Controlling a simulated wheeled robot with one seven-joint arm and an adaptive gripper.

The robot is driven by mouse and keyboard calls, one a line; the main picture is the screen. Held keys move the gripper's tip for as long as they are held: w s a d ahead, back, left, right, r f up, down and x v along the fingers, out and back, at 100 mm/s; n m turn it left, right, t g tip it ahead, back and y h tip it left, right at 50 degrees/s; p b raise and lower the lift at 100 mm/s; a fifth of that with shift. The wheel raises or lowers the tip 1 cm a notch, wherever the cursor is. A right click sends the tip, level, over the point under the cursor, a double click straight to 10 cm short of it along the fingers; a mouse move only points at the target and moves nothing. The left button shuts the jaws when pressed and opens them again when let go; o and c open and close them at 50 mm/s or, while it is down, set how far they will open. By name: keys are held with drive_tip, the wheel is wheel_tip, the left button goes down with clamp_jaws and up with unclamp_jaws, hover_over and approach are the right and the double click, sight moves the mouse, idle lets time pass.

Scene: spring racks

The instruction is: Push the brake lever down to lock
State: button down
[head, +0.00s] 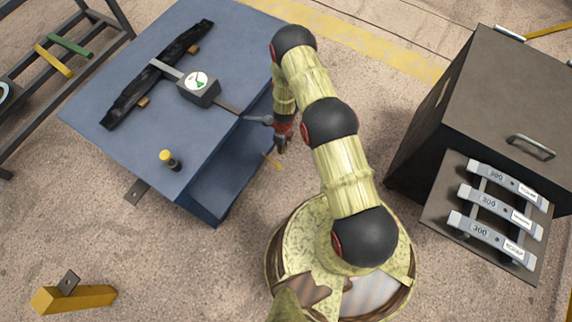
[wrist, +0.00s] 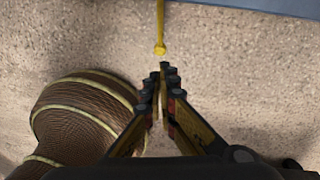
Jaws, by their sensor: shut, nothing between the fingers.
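A thin yellow lever (head: 272,161), which I take to be the brake lever, sticks out from the right side of the blue bench (head: 232,62) low down. In the wrist view the yellow lever (wrist: 160,30) comes in from the top edge and ends in a small knob above my fingertips. My gripper (head: 282,148) is beside the bench's right side, close to the lever in the head view. In the wrist view my gripper (wrist: 163,72) is shut and empty, its tips just short of the knob. I cannot tell whether they touch or differ in height.
A yellow block (head: 75,298) lies at lower left.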

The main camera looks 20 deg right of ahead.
sight(273, 162)
drive_tip(key=shift+m, duration=0.7)
drive_tip(key=f+b, duration=0.2)
drive_tip(key=f, duration=0.2)
drive_tip(key=f+b, duration=0.2)
drive_tip(key=f, duration=0.3)
drive_tip(key=a+f+b, duration=0.1)
drive_tip(key=f+b, duration=0.1)
drive_tip(key=f, duration=0.3)
drive_tip(key=shift+s, duration=0.2)
